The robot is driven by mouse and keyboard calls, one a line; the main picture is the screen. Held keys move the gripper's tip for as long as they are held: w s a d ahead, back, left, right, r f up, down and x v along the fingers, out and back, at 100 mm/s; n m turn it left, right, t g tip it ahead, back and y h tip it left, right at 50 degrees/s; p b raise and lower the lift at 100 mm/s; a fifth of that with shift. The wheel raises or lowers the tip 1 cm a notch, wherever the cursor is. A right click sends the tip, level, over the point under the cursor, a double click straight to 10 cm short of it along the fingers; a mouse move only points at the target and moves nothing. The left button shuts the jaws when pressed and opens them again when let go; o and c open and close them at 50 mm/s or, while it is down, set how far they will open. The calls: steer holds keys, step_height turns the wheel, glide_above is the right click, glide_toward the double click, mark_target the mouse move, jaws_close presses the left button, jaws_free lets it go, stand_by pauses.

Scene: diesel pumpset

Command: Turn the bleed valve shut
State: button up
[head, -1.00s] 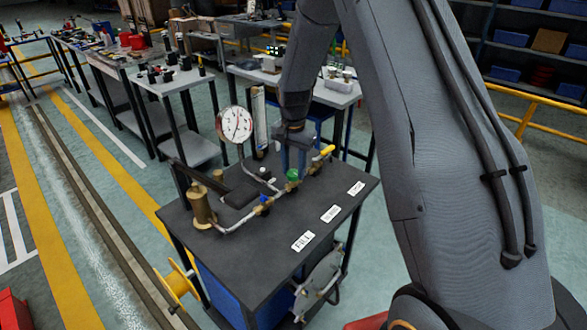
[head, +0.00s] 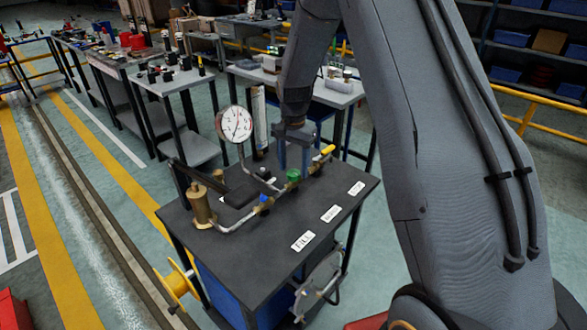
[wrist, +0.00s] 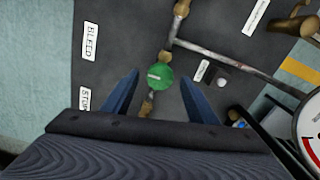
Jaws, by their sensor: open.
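Three valves sit along a pipe on the dark bench top: blue (head: 263,201), green (head: 293,175) and yellow-handled (head: 327,150). The BLEED label (wrist: 91,42) reads in the wrist view, and the far label (head: 356,188) lies nearest the yellow-handled valve. Which valve is the bleed valve is not certain from these frames. My gripper (head: 296,158) is open and points down over the pipe, just above and behind the green valve. In the wrist view the round green knob (wrist: 160,77) shows beyond and between my open fingers (wrist: 156,97), apart from both. The yellow handle is not visible there.
A pressure gauge (head: 235,124) and a brass cylinder (head: 201,206) stand up from the bench top, left of my gripper. The pipe branches toward the gauge side. The bench's front strip by the FILL label (head: 303,241) is clear.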

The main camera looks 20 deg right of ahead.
mark_target(294, 172)
step_height(294, 172, up, 7)
steer(key=shift+f+b, duration=0.1)
steer(key=shift+b, duration=0.7)
